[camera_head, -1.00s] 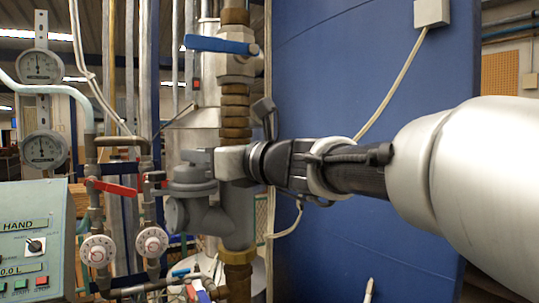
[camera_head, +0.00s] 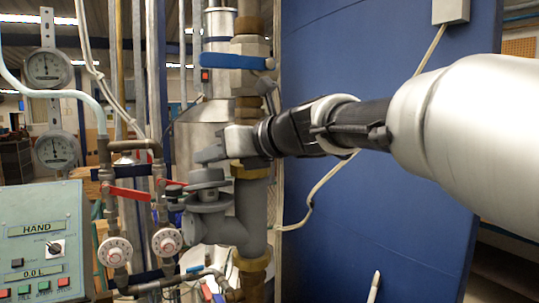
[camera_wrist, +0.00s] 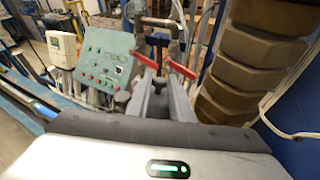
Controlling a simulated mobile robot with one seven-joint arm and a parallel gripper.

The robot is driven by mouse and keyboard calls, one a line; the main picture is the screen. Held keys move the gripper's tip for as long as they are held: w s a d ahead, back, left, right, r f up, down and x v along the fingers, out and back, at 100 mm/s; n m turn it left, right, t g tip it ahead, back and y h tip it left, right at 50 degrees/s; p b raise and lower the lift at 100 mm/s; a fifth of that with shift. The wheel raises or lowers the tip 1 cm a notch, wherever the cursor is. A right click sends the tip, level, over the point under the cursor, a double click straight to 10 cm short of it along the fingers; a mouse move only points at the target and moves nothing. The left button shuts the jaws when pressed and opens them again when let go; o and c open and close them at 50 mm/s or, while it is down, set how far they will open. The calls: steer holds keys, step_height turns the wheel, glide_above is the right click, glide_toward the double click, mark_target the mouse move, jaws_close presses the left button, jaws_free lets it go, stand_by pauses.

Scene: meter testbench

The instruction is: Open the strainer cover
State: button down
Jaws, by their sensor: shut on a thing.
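The grey strainer (camera_head: 222,230) sits on the vertical pipe in the head view, its round body below my gripper. Its grey cover (camera_head: 207,178) is at the top, just under my fingertips. A narrow gap seems to show between the cover and the round rim below it. My gripper (camera_head: 207,155) comes in from the right and is shut on the top of the cover; the exact grip is hard to see. In the wrist view my two fingers (camera_wrist: 160,92) lie close together and the cover cannot be made out.
A blue-handled valve (camera_head: 230,62) is on the pipe above. Red lever handles (camera_head: 130,196) and round dials (camera_head: 115,251) stand to the left, with a control panel (camera_head: 40,225) farther left. A blue panel (camera_head: 400,215) stands behind my arm.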

steer(key=shift+a+r, duration=0.25)
steer(key=shift+a, duration=0.1)
steer(key=shift+w+d+g, duration=0.1)
steer(key=shift+w+g, duration=0.1)
steer(key=shift+g, duration=0.1)
steer(key=shift+f+h, duration=0.1)
steer(key=shift+h, duration=0.2)
steer(key=c, duration=1.6)
jaws_free()
steer(key=shift+d, duration=0.1)
steer(key=shift+c, duration=0.2)
steer(key=b+v, duration=0.1)
steer(key=v, duration=1.6)
steer(key=shift+d, duration=0.2)
steer(key=shift+s, duration=0.1)
